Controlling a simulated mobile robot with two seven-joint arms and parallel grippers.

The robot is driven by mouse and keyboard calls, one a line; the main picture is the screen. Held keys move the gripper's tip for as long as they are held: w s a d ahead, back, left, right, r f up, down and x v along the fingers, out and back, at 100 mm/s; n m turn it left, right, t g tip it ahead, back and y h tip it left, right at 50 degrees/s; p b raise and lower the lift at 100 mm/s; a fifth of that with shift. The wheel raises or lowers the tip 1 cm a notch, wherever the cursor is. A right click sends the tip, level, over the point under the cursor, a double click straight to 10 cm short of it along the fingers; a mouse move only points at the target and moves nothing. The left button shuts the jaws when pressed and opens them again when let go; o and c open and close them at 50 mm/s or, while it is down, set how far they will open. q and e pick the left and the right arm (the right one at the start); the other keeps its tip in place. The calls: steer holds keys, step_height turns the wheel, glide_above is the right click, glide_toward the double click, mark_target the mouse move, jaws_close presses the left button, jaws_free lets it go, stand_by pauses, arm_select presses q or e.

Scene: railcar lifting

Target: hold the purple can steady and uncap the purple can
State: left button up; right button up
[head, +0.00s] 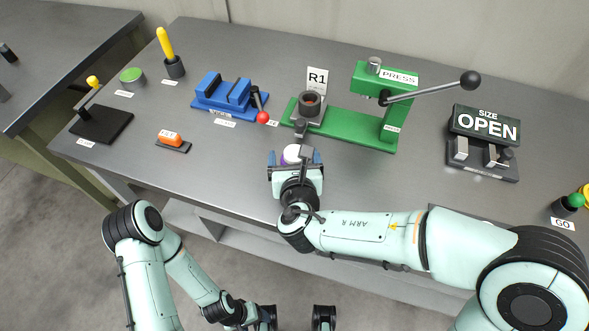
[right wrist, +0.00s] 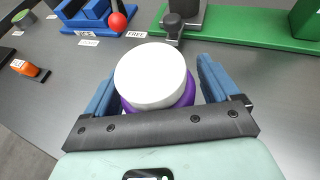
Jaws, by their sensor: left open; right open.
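The purple can (head: 283,159) stands on the grey table near its front edge, with its white cap (head: 292,152) on top. In the right wrist view the white cap (right wrist: 150,76) covers most of the purple can (right wrist: 188,94). My right gripper (head: 296,157) is open, with one blue finger on each side of the can. In the right wrist view a gap shows beside the right finger; contact on the left is unclear. My left gripper (head: 296,317) is open and empty, below the table edge at the bottom of the head view.
Behind the can is a green press (head: 350,133) with a dark cup (head: 310,103) and an R1 sign (head: 317,78). A blue vise (head: 222,94) with a red-knobbed lever is left of it. An orange switch (head: 171,138) and a size gauge (head: 484,140) stand farther out.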

steer(key=c, duration=1.3)
steer(key=shift+r, duration=0.1)
step_height(320, 180, up, 20)
steer(key=p, duration=0.5)
steer(key=shift+p, duration=0.35)
steer(key=o, duration=0.7)
steer(key=c, duration=0.9)
